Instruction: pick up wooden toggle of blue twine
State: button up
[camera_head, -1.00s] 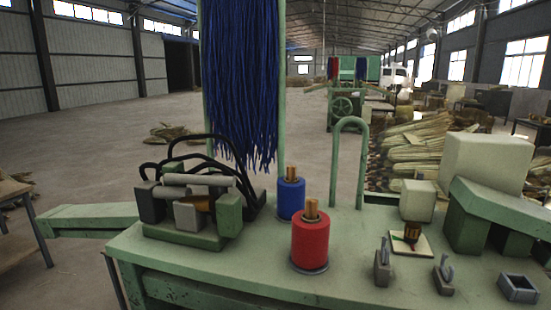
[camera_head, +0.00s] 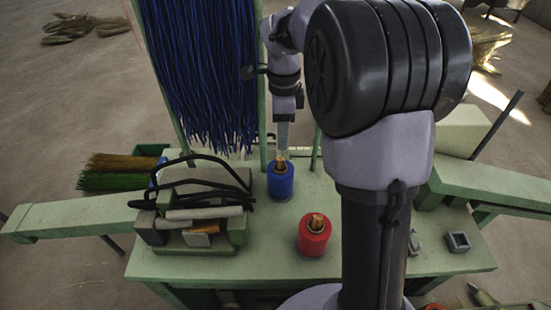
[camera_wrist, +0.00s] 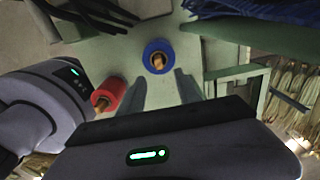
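The blue twine spool (camera_head: 280,184) stands upright on the green bench, with its wooden toggle (camera_head: 280,164) sticking up from the top. My gripper (camera_head: 283,150) points down directly above the toggle; from the head view I cannot tell whether it touches. In the wrist view, the two fingers of my gripper (camera_wrist: 160,78) are apart, with nothing between them. There the toggle (camera_wrist: 158,61) and the blue spool (camera_wrist: 152,46) lie just past the fingertips, roughly centred between them.
A red twine spool (camera_head: 313,239) with a similar wooden top stands nearby, toward the front. A clamp-like machine (camera_head: 196,216) with black cables sits to the left. Blue strands (camera_head: 200,75) hang behind the bench. A small open grey box (camera_head: 457,241) lies at the right.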

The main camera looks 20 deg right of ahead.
aim_at(280, 159)
jog(key=f, duration=0.4)
jog(key=shift+w+a, duration=0.25)
jog(key=shift+w, duration=0.15)
jog(key=f, duration=0.2)
jog(key=s+f+p, duration=0.1)
jog(key=f, duration=0.2)
jog(key=shift+w+f, duration=0.2)
jog(key=shift+f, duration=0.2)
jog(key=shift+s+r, duration=0.1)
jog(key=shift+s, duration=0.1)
jog(key=c, duration=0.3)
grip_shut()
